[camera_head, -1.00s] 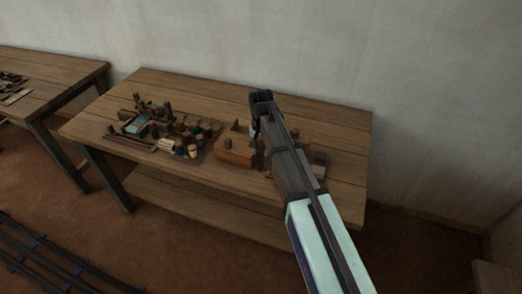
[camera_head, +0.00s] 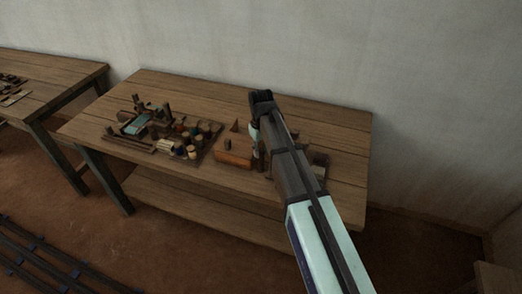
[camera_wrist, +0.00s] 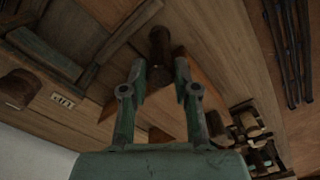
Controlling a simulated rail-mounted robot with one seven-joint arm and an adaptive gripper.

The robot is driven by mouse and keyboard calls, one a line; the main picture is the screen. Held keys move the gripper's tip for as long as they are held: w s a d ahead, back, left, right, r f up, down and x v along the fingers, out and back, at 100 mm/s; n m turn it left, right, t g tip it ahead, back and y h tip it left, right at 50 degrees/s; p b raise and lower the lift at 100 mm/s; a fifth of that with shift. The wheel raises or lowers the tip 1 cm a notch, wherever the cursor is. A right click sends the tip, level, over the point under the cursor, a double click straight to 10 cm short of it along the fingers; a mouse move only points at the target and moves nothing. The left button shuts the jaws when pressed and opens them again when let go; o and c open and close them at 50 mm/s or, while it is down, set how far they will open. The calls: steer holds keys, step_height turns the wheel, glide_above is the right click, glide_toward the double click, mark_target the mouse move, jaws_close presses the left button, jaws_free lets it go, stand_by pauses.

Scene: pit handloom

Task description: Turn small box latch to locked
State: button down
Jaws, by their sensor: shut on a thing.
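In the head view the small orange-brown box (camera_head: 233,160) sits on the table near its middle, with a short dark peg (camera_head: 227,144) by its top. My gripper (camera_head: 258,158) is at the box's right side, partly hidden by my own arm. In the wrist view my gripper (camera_wrist: 162,84) has its two green fingers closed in on a dark brown, round-ended knob, which appears to be the latch (camera_wrist: 160,44). Orange-brown faces of the box (camera_wrist: 199,85) show beside and behind the fingers. The latch's exact angle is not clear.
A tray (camera_head: 165,152) of spools and small tools lies left of the box on the table (camera_head: 200,95). More small items (camera_head: 319,160) lie right of my arm. A second table (camera_head: 50,70) stands at far left. The table's back right is clear.

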mark_target(261, 151)
steer(key=shift+n, duration=0.3)
steer(key=c, duration=0.9)
jaws_free()
steer(key=shift+o, duration=0.2)
steer(key=shift+r, duration=0.1)
step_height(261, 151, up, 12)
